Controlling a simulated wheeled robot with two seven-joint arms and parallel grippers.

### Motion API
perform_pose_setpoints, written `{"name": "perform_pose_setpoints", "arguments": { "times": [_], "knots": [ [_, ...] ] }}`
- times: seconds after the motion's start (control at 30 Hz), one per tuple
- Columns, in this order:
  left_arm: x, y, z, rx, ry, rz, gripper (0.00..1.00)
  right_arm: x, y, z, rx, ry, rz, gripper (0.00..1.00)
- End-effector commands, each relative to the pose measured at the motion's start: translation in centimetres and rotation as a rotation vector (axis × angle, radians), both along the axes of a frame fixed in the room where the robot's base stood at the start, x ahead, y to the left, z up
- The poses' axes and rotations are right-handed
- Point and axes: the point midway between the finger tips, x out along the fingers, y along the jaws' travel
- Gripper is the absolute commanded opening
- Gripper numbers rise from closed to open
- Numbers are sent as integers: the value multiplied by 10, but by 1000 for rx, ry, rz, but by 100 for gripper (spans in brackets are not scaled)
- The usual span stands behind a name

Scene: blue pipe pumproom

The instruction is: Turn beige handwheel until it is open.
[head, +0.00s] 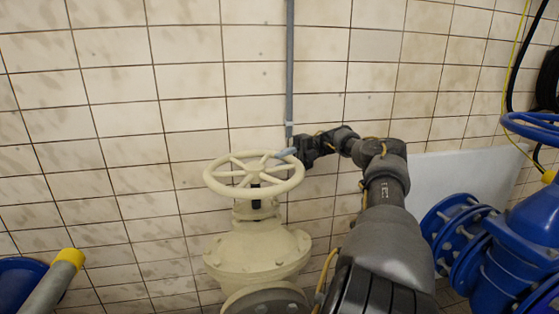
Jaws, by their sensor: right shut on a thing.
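The beige handwheel (229,185) sits on top of a beige valve body (256,250) in the middle of the head view. It has a round rim with several spokes. My right arm reaches in from the bottom right, and my right gripper (287,154) is at the far right part of the wheel's rim. It is shut on the rim there. The fingertips are small and partly hard to make out. My left gripper is not in view.
A tiled wall stands close behind the valve, with a grey vertical pipe (290,60). A blue valve (520,240) with a blue handwheel (535,125) is at the right. A blue pipe part (20,280) is at lower left. Black and yellow cables hang at the right.

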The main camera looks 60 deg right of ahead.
Motion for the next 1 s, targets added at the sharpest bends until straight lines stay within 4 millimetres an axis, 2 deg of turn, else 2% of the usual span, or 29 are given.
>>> {"name": "perform_pose_setpoints", "arguments": {
  "times": [0.53, 0.57, 0.7, 1.0],
  "knots": [
    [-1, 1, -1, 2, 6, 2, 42, -2, 1, -5, 6, 9, 12, 0],
    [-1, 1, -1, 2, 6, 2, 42, -2, 1, -5, 6, 9, 12, 27],
    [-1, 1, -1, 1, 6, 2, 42, -3, 0, -4, 4, 8, 9, 45],
    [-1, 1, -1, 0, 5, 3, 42, -3, -1, -2, 2, 4, 4, 45]
  ]
}}
